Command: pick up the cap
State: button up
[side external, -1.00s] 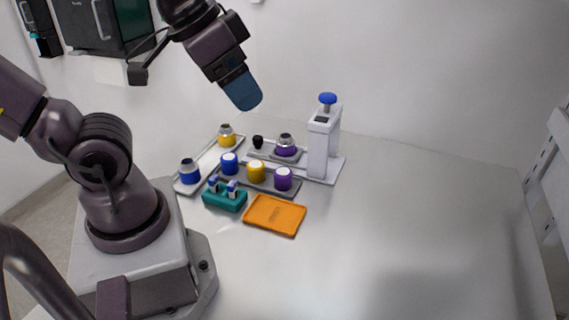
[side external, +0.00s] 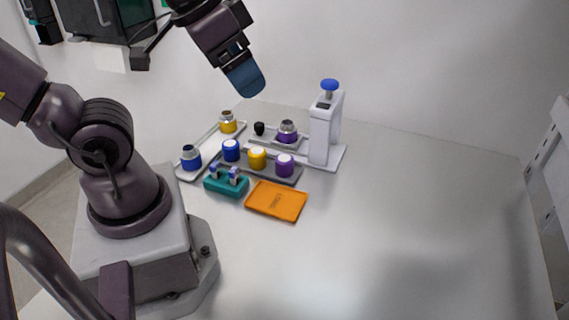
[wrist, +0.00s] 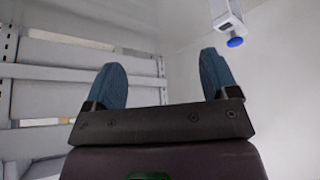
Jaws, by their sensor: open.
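Several pieces that could be the cap stand on the table; I cannot tell which one is meant. A blue (side external: 231,151), a yellow (side external: 257,158) and a purple (side external: 285,166) white-topped cylinder stand in a row on a dark grey tray (side external: 270,178). A small black knob-like piece (side external: 259,129) stands behind them. My gripper (side external: 247,84) is high above and behind the pieces, tilted downward, touching none of them. In the wrist view its two blue fingers (wrist: 161,65) are spread with nothing between them.
A white press with a blue knob (side external: 329,85) stands at the right of the pieces. Metal-topped blue (side external: 190,158), yellow (side external: 228,122) and purple (side external: 288,132) jars stand nearby. A teal holder (side external: 226,186) and an orange tray (side external: 276,202) lie in front. The table's right side is clear.

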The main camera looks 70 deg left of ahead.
jog(key=w+a+f+n+g, duration=0.5)
jog(key=w+a+f+n, duration=0.2)
jog(key=a+f, duration=0.25)
jog(key=n, duration=1.4)
send_over(285, 158)
notch_tip(285, 158, down, 11)
notch_tip(285, 158, down, 13)
jog(key=shift+r, duration=0.1)
jog(key=shift+c, duration=0.2)
jog(key=c, duration=0.9)
